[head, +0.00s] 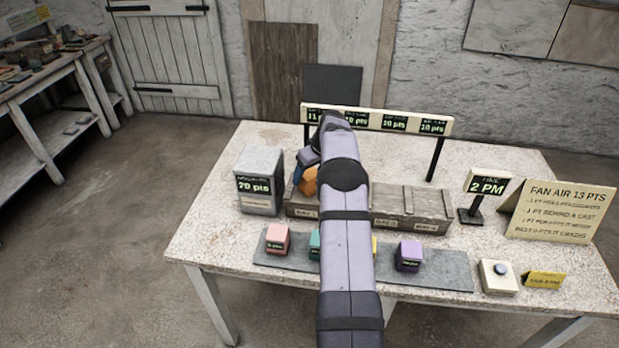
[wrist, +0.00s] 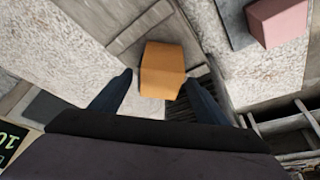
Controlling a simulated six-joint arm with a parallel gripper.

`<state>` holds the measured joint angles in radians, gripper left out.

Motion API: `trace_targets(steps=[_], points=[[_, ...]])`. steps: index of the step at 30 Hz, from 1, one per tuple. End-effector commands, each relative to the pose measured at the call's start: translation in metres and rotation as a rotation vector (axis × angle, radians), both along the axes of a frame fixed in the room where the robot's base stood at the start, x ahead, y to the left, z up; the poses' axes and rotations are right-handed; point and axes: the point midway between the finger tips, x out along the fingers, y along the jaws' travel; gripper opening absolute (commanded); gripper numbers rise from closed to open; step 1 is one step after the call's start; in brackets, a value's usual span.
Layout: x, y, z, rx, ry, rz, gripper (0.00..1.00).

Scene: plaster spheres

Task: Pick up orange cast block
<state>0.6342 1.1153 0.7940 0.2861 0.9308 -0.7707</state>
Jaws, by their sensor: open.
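The orange cast block (head: 309,182) shows in the head view just left of my arm, at the left part of the wooden crate row; my arm hides part of it. In the wrist view the orange block (wrist: 163,68) is at the upper middle, in front of and between my fingertips. My gripper (wrist: 156,84) is open, with one dark finger on each side of the block. I cannot tell whether the fingers touch it. In the head view my gripper (head: 299,180) is mostly hidden behind my arm, beside the block.
A grey box reading 70 pts (head: 260,182) stands left of the wooden crate (head: 411,208). On a grey strip (head: 443,270) in front stand pink (head: 277,238), green (head: 314,243) and purple (head: 409,256) blocks. A sign bar (head: 394,122) spans the back. Clear tabletop lies at the left front.

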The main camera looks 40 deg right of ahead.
Motion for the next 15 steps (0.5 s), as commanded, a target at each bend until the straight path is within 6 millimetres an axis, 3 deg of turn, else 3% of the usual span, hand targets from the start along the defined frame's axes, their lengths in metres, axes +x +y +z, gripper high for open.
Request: trace_targets(steps=[11,15], points=[[0.0029,0.0004,-0.007,0.0,-0.001,0.001,0.69],[0.0029,0.0004,-0.0069,0.0,-0.001,0.0,0.4]])
